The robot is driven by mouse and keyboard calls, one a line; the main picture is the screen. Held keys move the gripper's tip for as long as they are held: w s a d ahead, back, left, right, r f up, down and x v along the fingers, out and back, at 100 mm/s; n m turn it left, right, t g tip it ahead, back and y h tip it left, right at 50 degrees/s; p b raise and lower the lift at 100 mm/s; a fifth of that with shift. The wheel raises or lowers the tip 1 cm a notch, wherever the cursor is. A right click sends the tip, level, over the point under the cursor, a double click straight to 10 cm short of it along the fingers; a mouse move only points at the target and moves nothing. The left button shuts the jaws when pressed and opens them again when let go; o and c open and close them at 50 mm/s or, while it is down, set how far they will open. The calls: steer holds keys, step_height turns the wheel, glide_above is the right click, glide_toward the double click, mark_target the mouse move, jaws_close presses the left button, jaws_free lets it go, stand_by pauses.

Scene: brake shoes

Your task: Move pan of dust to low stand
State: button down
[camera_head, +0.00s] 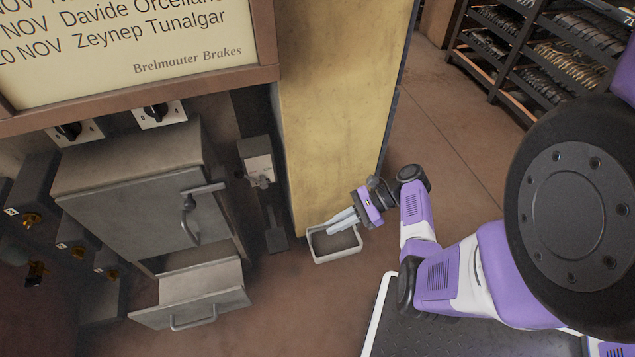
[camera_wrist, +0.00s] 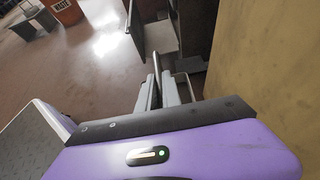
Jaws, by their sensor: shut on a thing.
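The pan (camera_head: 338,258) is a shallow, pale rectangular tray with dark grey contents. It hangs beside the foot of the yellow pillar, and I cannot tell its exact height above the floor. My gripper (camera_head: 343,224) is shut on a rim of the pan. In the wrist view, the pan's rim (camera_wrist: 157,66) runs up between the fingers (camera_wrist: 158,98). The fingers hide part of the pan. A low grey stand (camera_wrist: 36,25) with legs shows at the far upper left of the wrist view, and I cannot tell whether it is the task's stand.
The yellow pillar (camera_head: 325,110) is close to the pan. A grey cabinet (camera_head: 140,190) has its lower drawer (camera_head: 195,297) pulled out. An orange waste bin (camera_wrist: 67,10) is near the low stand. Shelves (camera_head: 545,50) stand far right. The brown floor (camera_wrist: 85,65) towards the bin is clear.

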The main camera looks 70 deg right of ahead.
steer(key=shift+s+d, duration=0.1)
steer(key=shift+d, duration=0.05)
steer(key=shift+w+a+r, duration=0.3)
steer(key=shift+w+a, duration=0.05)
steer(key=shift+a, duration=0.15)
steer(key=w+a+r+m+t+h, duration=0.1)
steer(key=w+a+r+m+h, duration=0.1)
steer(key=w+a+r, duration=0.3)
steer(key=w+a+r+m+h, duration=0.3)
steer(key=w+a+r, duration=0.3)
steer(key=a, duration=0.6)
steer(key=w+a+r+m+t+h, duration=0.1)
steer(key=w+a+r+m+h, duration=0.1)
steer(key=w+a+r, duration=0.4)
steer(key=w+a, duration=0.2)
steer(key=shift+w+a+m+t+h, duration=0.25)
steer(key=shift+w+m+t+h, duration=0.05)
steer(key=shift+w, duration=0.05)
steer(key=shift+s+f, duration=0.15)
steer(key=shift+f, duration=0.1)
